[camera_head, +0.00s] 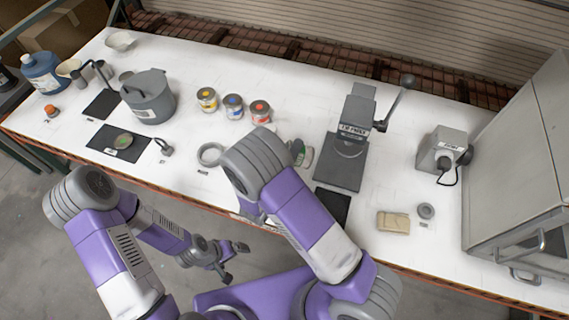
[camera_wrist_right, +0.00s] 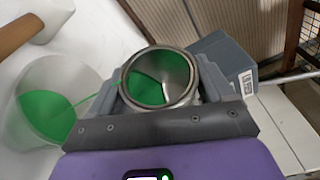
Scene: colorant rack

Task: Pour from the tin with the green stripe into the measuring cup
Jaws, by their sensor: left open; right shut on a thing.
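The tin with the green stripe (camera_wrist_right: 160,78) is in my right gripper (camera_wrist_right: 166,88). Its open mouth shows green liquid inside. A thin green stream runs from its lip leftward into the translucent measuring cup (camera_wrist_right: 72,75), which holds some green liquid. In the head view the tin (camera_head: 306,156) shows tilted, partly behind my right arm. My right gripper is mostly hidden there, and I cannot make out the cup for sure. My left gripper (camera_head: 234,262) is open and empty, off the table's front edge.
Tins with yellow (camera_head: 207,100), blue (camera_head: 233,106) and orange (camera_head: 260,111) marks stand behind my right arm. A grey press-like device (camera_head: 343,160) stands right of the tin. A grey pot (camera_head: 148,97) stands at the left. A beige block (camera_head: 393,222) lies front right.

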